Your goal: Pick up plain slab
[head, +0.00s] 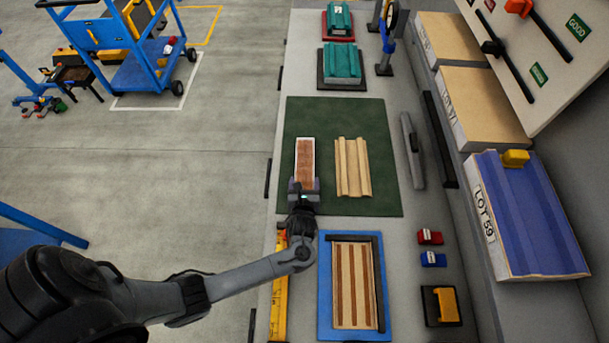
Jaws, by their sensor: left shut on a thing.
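A narrow flat slab (305,155), brown on top with pale edges, is at the left part of the dark green mat (370,118); it looks like the plain slab. My left gripper (304,186) is shut on its near end, and the fingers and wrist cover that end. I cannot tell whether the slab touches the mat or is slightly above it. A pale ribbed slab (352,167) lies on the mat to the right, apart from the gripper. My right gripper is not in view.
A striped brown and pale panel (353,290) lies on a blue mat (325,320) in front. A yellow level (279,300) is along the left edge. Red (430,237) and blue (433,259) blocks are at right. Teal pieces (342,63) stand at the back.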

